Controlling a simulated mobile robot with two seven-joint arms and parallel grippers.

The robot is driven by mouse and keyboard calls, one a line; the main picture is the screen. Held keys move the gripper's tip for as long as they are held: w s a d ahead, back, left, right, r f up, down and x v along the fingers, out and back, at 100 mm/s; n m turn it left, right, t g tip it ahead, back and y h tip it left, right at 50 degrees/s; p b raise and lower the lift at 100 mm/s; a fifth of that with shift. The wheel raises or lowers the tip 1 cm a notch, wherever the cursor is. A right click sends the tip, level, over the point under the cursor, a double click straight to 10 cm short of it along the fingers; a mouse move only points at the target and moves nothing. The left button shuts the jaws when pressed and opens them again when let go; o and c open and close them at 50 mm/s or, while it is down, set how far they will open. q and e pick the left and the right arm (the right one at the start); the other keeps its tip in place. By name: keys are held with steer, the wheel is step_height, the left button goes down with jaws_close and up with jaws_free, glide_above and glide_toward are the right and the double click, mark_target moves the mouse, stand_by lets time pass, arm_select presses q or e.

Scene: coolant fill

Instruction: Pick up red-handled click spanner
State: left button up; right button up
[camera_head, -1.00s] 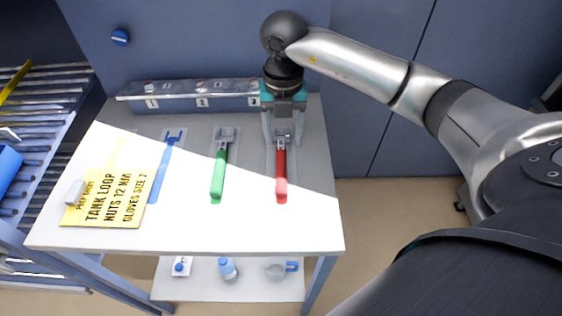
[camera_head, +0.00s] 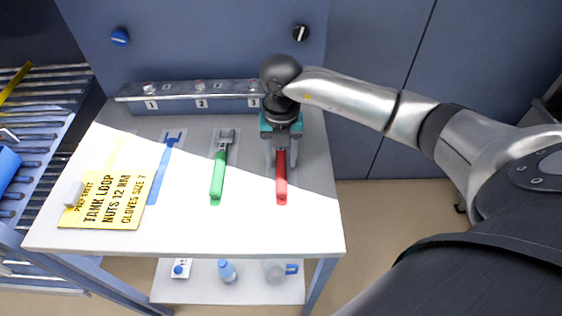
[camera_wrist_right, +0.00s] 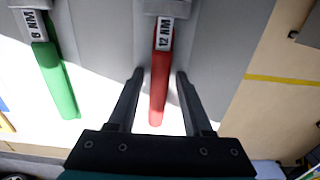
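The red-handled click spanner (camera_head: 281,187) lies on the right part of the table, its handle toward the table's front edge. My right gripper (camera_head: 282,162) is over its head end, which the gripper partly hides in the head view. In the right wrist view the red handle (camera_wrist_right: 160,85), with a "12 NM" label, lies between the two fingers of my right gripper (camera_wrist_right: 160,74). The fingers are open, with a gap on both sides of the handle. My left gripper is in neither view.
A green-handled spanner (camera_head: 218,175), labelled "8 NM" in the wrist view, lies to the left. A numbered metal rail (camera_head: 190,90) stands at the table's back.

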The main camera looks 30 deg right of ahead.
jaws_close()
steer(key=shift+r, duration=0.1)
stand_by(0.5)
